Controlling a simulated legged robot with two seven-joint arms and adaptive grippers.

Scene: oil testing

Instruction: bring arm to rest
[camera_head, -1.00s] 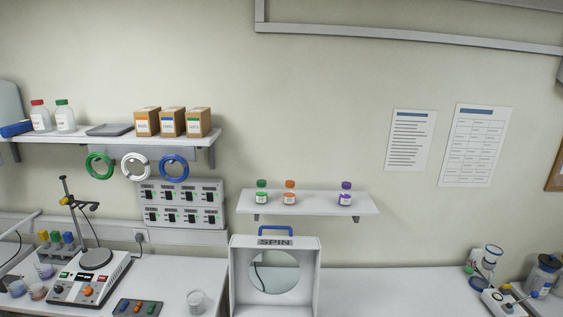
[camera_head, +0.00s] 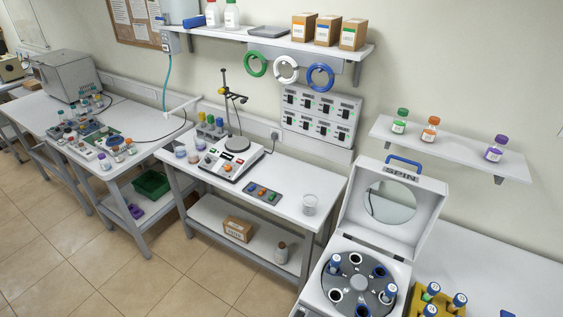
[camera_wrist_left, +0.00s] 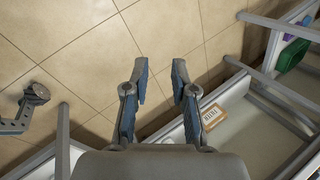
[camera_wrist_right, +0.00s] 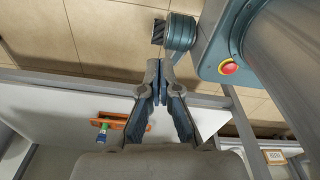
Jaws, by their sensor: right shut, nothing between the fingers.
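My left gripper (camera_wrist_left: 158,78) shows in the left wrist view with its two fingers apart and nothing between them. It hangs above the tiled floor, beside a lower shelf. My right gripper (camera_wrist_right: 158,80) shows in the right wrist view with its fingertips together and nothing held. It is over a pale surface edge and the floor, near a part of my own body. Neither arm shows in the head view.
The open centrifuge (camera_head: 345,262) holds several blue-capped tubes, with a yellow rack (camera_head: 418,304) beside it. Floor (camera_head: 60,245) is clear at left.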

